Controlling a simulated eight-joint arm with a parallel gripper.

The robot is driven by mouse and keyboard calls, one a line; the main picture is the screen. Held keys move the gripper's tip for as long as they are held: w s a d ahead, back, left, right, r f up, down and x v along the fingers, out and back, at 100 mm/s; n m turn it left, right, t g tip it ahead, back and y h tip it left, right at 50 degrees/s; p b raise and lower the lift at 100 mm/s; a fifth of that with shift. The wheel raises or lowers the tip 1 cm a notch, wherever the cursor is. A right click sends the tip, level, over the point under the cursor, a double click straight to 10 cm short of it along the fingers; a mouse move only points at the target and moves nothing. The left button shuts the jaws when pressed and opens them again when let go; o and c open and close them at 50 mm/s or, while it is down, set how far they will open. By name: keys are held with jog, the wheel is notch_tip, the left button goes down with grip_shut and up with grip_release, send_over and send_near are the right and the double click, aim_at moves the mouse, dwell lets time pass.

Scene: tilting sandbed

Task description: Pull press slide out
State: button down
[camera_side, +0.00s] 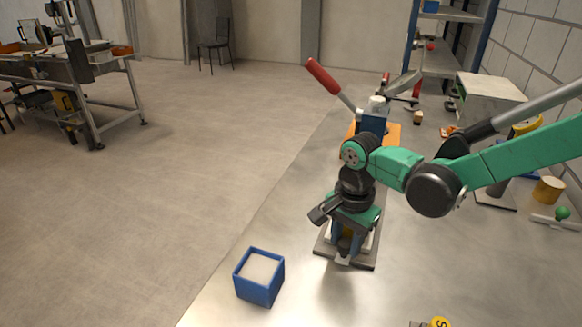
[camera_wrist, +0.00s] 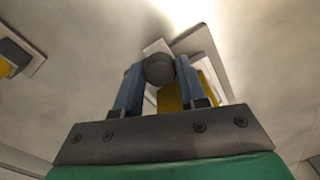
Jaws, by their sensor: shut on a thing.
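My gripper (camera_side: 345,248) points down over a low grey base plate (camera_side: 362,264) on the light table. In the wrist view its two blue fingers (camera_wrist: 159,76) close on a round dark grey knob (camera_wrist: 160,67). I take this knob to be the press slide's handle. A pale plate (camera_wrist: 198,42) and a yellow block (camera_wrist: 172,99) show just behind the fingers. In the side view my wrist hides most of this fixture and the knob. I cannot tell how far out the slide stands.
A blue open box (camera_side: 258,289) with pale filling stands left of my gripper, near the table edge. A red-handled lever (camera_side: 324,77) and a blue block on an orange base stand behind my wrist. A yellow marked disc (camera_side: 440,322) is at the bottom edge. Table between box and fixture is clear.

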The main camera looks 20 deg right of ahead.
jog(key=shift+s+a, duration=0.25)
jog(key=shift+c, duration=2.4)
grip_release()
jog(key=shift+w+d, duration=0.1)
jog(key=shift+r, duration=2.8)
